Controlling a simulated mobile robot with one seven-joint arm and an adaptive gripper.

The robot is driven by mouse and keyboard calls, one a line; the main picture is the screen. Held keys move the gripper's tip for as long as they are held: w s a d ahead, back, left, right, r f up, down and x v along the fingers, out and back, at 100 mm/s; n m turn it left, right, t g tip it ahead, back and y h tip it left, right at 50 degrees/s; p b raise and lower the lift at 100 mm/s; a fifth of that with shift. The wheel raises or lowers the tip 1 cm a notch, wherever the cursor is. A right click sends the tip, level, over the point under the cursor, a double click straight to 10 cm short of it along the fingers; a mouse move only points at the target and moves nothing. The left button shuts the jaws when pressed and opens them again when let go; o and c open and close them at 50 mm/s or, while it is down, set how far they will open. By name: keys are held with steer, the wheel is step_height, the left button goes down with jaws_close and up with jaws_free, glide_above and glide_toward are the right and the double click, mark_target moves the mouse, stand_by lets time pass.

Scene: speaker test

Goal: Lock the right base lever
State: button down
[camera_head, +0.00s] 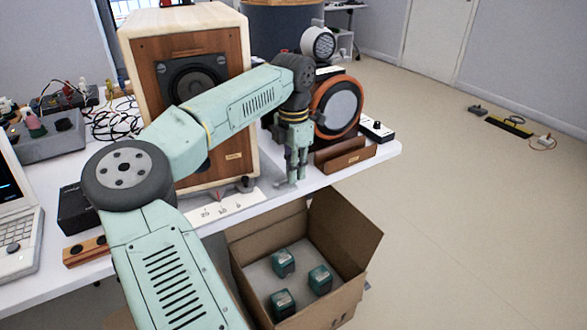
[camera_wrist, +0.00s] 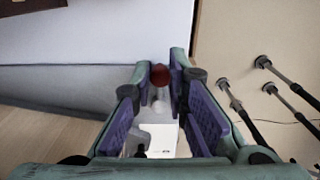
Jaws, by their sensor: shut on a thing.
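The wooden speaker (camera_head: 143,75) stands upright on the white table. My gripper (camera_head: 292,182) is low at the table's front edge, right of the speaker. In the wrist view its purple-padded fingers (camera_wrist: 162,84) are shut on a lever with a dark red round knob (camera_wrist: 160,74). A pale shaft shows below the knob. The lever is hidden by the fingers in the head view, so its exact angle cannot be told.
A round orange-rimmed speaker (camera_head: 338,107) and a brown holder (camera_head: 345,155) stand right of my gripper. Floor at right is mostly clear.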

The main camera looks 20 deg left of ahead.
steer(key=c, duration=1.6)
jaws_free()
steer(key=shift+o, duration=0.2)
step_height(320, 180, up, 12)
